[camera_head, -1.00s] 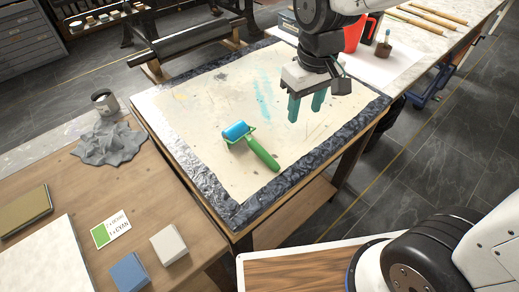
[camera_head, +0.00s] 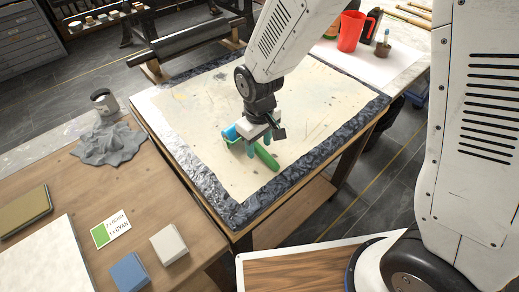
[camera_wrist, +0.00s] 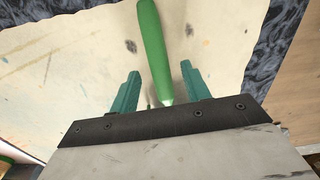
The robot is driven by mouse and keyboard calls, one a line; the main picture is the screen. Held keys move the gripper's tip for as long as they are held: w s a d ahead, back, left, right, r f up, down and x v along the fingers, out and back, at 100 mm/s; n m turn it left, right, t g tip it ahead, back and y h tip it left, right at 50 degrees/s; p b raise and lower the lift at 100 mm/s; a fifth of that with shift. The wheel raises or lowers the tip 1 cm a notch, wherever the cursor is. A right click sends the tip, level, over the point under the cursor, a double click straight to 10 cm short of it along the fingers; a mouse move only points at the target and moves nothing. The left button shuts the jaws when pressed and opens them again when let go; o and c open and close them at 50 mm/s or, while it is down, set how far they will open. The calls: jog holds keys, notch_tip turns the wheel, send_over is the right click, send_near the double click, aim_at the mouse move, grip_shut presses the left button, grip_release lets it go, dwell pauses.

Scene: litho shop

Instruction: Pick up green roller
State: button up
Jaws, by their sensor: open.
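The green roller has a green handle (camera_head: 265,157) and frame and a blue drum (camera_head: 230,132). It lies on the cream sheet of the table with the dark rim (camera_head: 330,80). My gripper (camera_head: 258,150) is open and low over the roller, its teal fingers by the part where handle and frame meet. In the wrist view the green handle (camera_wrist: 153,45) runs up between the two open fingertips of my gripper (camera_wrist: 158,85), touching neither that I can see. The gripper hides part of the roller's frame, and the drum is out of the wrist view.
A wooden table at left holds a crumpled grey cloth (camera_head: 108,144), a can (camera_head: 104,101), a label card (camera_head: 110,229), a white block (camera_head: 169,244) and a blue block (camera_head: 129,272). A red jug (camera_head: 351,31) stands at the back right. The sheet around the roller is clear.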

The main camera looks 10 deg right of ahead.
jog(key=shift+f, duration=0.55)
grip_shut()
jog(key=shift+r, duration=0.1)
